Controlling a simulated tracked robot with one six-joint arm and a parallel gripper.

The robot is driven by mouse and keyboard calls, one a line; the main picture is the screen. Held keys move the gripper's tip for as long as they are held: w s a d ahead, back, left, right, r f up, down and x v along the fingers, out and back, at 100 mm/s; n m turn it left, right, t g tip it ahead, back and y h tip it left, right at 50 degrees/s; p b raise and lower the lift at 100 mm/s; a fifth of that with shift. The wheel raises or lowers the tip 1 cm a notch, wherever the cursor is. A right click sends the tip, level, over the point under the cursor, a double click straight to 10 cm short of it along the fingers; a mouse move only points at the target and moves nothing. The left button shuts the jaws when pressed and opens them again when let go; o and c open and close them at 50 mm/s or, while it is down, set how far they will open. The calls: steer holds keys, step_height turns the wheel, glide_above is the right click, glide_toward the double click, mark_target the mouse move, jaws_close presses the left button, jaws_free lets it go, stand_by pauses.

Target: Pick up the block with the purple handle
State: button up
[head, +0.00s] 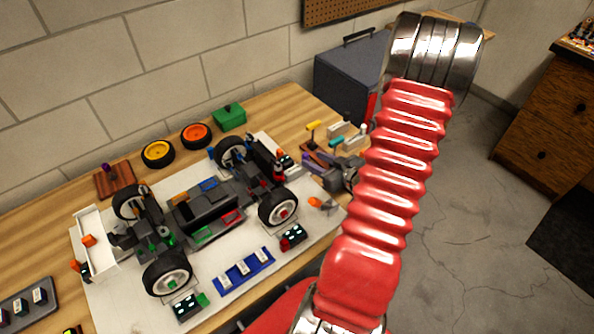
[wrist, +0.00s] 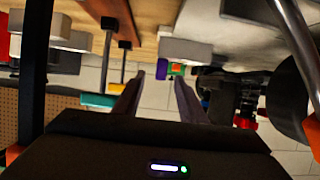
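The wrist view appears upside down. In it, a pale grey block (wrist: 185,51) sits on the bench with a short purple handle (wrist: 162,69) at one side, ahead of the gap between my fingers. A small green and orange piece shows beside the handle. My gripper (wrist: 157,88) is open, with its two fingers apart and nothing between them. In the head view my gripper (head: 308,162) is low at the bench, right of the car. The head view also shows a purple knob (head: 106,167) on a brown board at the far left; I cannot tell if it is the same handle.
The car (head: 205,205) stands on a white board left of my gripper. Tools with a yellow handle (head: 313,125) and a teal handle (head: 337,142) stand close behind it. A green box (head: 229,118), two loose wheels and a grey toolbox (head: 345,80) are along the wall.

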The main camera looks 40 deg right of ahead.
mark_target(307, 157)
steer(key=shift+w, duration=0.2)
steer(key=shift+x, duration=2.55)
steer(key=shift+a+r, duration=0.1)
steer(key=shift+c, duration=0.3)
jaws_close()
